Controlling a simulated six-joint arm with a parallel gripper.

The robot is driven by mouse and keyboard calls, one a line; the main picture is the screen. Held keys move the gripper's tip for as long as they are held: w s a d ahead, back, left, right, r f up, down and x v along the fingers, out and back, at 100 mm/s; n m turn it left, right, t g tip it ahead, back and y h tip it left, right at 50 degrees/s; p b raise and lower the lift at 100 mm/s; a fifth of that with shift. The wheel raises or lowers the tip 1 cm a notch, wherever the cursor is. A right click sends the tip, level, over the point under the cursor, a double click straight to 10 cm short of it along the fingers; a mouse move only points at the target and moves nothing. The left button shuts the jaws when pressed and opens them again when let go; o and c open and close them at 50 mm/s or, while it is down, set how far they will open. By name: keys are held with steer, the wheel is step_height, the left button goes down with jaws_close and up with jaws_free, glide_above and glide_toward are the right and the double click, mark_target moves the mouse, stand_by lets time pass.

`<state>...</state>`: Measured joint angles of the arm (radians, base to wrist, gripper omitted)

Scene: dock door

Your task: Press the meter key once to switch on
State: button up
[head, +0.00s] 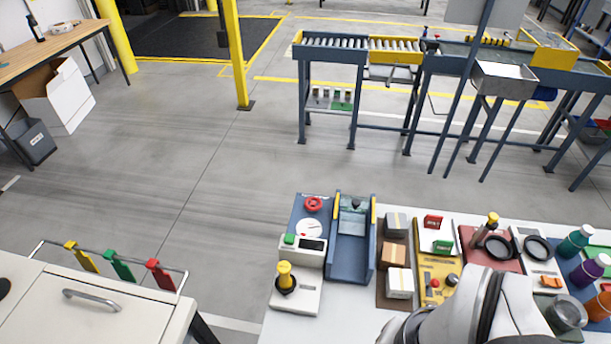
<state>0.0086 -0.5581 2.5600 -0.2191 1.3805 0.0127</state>
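A small white device with a dark display (312,245) stands near the left end of the white table at the lower right of the head view. A green key (290,239) sits beside the display on its left. I take this device to be the meter; the display looks dark, and any reading is too small to tell. A white and grey section of my own arm rises at the bottom edge, right of the meter. My gripper is not visible, so its place relative to the key cannot be told.
A yellow-topped black knob (285,278) stands just in front of the meter. A red handwheel (314,204) and a blue channel (349,262) are behind and right. Boxes (400,282), a yellow panel (438,265) and bottles (574,242) crowd the table's right. A white cabinet (90,315) stands left, across a gap.

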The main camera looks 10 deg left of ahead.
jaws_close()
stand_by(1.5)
